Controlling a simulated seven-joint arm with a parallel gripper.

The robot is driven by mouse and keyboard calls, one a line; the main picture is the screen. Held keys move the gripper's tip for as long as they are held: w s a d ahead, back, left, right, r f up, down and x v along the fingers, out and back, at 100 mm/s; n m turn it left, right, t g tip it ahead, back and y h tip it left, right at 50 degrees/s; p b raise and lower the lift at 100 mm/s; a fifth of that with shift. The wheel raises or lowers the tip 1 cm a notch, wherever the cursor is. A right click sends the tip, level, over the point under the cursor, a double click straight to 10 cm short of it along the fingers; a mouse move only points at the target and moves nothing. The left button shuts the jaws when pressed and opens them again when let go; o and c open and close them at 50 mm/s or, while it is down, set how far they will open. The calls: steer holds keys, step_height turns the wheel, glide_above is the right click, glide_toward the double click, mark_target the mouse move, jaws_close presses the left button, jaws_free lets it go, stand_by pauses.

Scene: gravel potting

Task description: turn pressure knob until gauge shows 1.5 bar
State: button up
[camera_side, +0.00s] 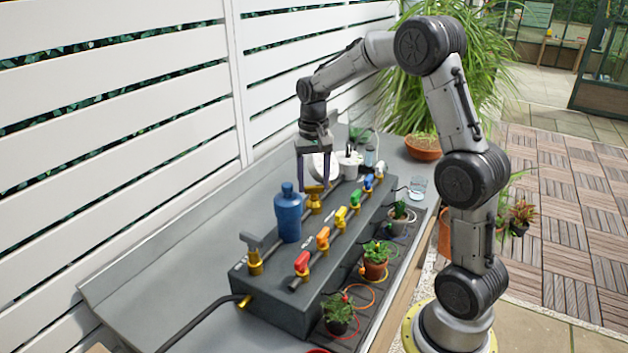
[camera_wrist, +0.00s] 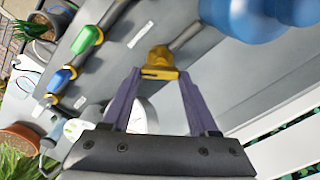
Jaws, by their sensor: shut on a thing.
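A yellow-brass pressure knob (camera_side: 314,204) stands on top of the grey manifold box (camera_side: 262,284), behind the blue bottle-shaped filter (camera_side: 288,215). My gripper (camera_side: 315,184) points down at it, with a finger on each side of its top. In the wrist view my gripper (camera_wrist: 160,74) is shut on the knob (camera_wrist: 160,60). The round white gauge (camera_side: 322,166) is just behind my fingers and partly covered by them. In the wrist view only part of the white gauge (camera_wrist: 146,118) shows between the fingers. I cannot read its needle or scale in either view.
A row of coloured valve handles, from the red one (camera_side: 302,263) to the blue one (camera_side: 368,183), runs along the box's right edge. A grey lever valve (camera_side: 257,247) stands at the near left. Potted plants (camera_side: 375,261) line the right side. A slatted white fence (camera_side: 120,135) stands behind.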

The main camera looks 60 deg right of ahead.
steer(key=n, duration=0.4)
steer(key=shift+r+n, duration=0.1)
steer(key=shift+n, duration=0.2)
steer(key=n, duration=0.4)
steer(key=shift+w+a+n, duration=0.1)
steer(key=shift+a+n, duration=0.05)
steer(key=shift+n, duration=0.15)
steer(key=o, duration=1.4)
